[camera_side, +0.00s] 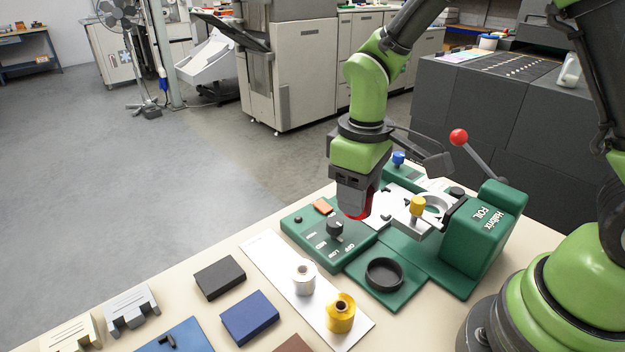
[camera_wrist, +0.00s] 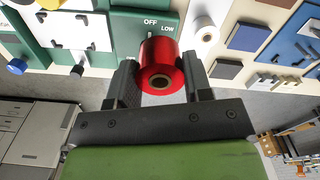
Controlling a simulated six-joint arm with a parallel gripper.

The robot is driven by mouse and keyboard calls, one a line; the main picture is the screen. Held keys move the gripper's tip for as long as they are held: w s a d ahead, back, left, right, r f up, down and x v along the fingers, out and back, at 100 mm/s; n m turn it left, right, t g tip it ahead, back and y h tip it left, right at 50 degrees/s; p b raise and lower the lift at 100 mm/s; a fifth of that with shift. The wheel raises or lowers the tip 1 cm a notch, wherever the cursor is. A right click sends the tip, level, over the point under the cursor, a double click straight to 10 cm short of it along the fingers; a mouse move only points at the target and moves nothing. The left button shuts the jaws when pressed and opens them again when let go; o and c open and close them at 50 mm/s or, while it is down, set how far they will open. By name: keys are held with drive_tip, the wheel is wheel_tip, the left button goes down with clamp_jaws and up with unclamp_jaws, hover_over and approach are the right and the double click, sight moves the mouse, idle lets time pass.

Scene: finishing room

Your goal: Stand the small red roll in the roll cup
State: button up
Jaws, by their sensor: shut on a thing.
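My gripper (camera_wrist: 160,80) is shut on the small red roll (camera_wrist: 160,62), with a finger on each side of it. The roll's dark core hole faces the wrist camera. In the side view my gripper (camera_side: 357,205) holds the red roll (camera_side: 361,206) above the green machine, near its control panel; the fingers hide part of the roll. The roll cup (camera_side: 384,273), a round black cup on a green plate, is empty. It lies below and a little right of my gripper in the side view.
A white roll (camera_side: 303,277) and a gold roll (camera_side: 340,313) stand on a white strip left of the cup. The green foil machine (camera_side: 485,235) has a red-knobbed lever (camera_side: 459,137). The panel's black knob (camera_side: 335,229) is close to my gripper. Dark and blue blocks (camera_side: 249,317) lie front left.

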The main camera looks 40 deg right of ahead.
drive_tip(key=n, duration=0.1)
hover_over(383, 277)
drive_tip(key=shift+f, duration=5.5)
drive_tip(key=shift+f, duration=0.6)
drive_tip(key=o, duration=0.6)
drive_tip(key=shift+c, duration=0.2)
drive_tip(key=shift+r, duration=0.1)
drive_tip(key=shift+r, duration=5.4)
